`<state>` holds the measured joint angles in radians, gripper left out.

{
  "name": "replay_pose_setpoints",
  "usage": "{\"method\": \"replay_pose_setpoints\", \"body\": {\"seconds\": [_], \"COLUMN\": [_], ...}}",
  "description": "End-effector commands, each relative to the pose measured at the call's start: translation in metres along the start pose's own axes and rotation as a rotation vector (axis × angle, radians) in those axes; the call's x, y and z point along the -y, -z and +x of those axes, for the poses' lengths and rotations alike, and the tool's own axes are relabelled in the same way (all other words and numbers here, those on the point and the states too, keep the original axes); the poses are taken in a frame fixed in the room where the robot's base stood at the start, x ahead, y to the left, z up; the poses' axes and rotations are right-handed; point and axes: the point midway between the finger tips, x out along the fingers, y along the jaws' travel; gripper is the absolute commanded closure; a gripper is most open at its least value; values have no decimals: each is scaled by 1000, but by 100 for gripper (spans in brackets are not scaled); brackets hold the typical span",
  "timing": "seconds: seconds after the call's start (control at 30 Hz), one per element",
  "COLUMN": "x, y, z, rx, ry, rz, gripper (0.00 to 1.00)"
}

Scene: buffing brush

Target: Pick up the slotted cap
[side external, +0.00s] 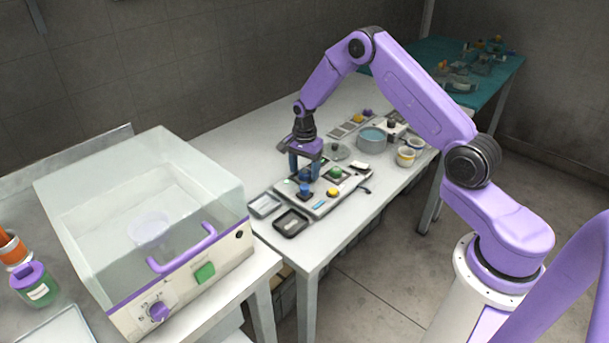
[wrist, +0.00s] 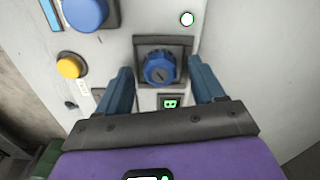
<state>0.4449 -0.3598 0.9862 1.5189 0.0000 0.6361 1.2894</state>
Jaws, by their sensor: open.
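The slotted cap (wrist: 160,69) is a round blue ribbed cap with a slot across its top. It sits in a dark square frame on a pale panel, in the middle of the wrist view. My gripper (wrist: 161,64) is open, with one blue finger to the left of the cap and one to the right. Gaps show between the fingers and the cap in this view. In the side view my gripper (side external: 305,174) points down over the panel on the white table, and its fingers largely hide the cap there.
A larger blue knob (wrist: 85,12) and a yellow button (wrist: 70,66) are left of the cap. A small green display (wrist: 170,102) lies just below it. Dark trays (side external: 291,222), a grey pot (side external: 372,140) and a white cup (side external: 406,156) stand near the panel. A clear-lidded machine (side external: 205,255) is at left.

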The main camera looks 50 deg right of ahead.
Motion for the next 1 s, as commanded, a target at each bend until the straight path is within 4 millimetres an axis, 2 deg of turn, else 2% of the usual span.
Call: {"method": "replay_pose_setpoints", "body": {"seconds": [0.07, 0.1, 0.27, 0.67, 0.77, 0.93, 1.0], "x": [0, 0, 0, 0, 0, 1, -7], "y": [0, 0, 0, 0, 0, 0, -3], "z": [0, 0, 0, -4, -10, -34, -42], "rx": [0, 0, 0, 0, 0, -1, 0], "ry": [0, 0, 0, 0, 2, 4, 1], "rz": [0, 0, 0, 0, 0, -1, -1], "gripper": [32, 38, 90, 91, 91, 91, 91]}}
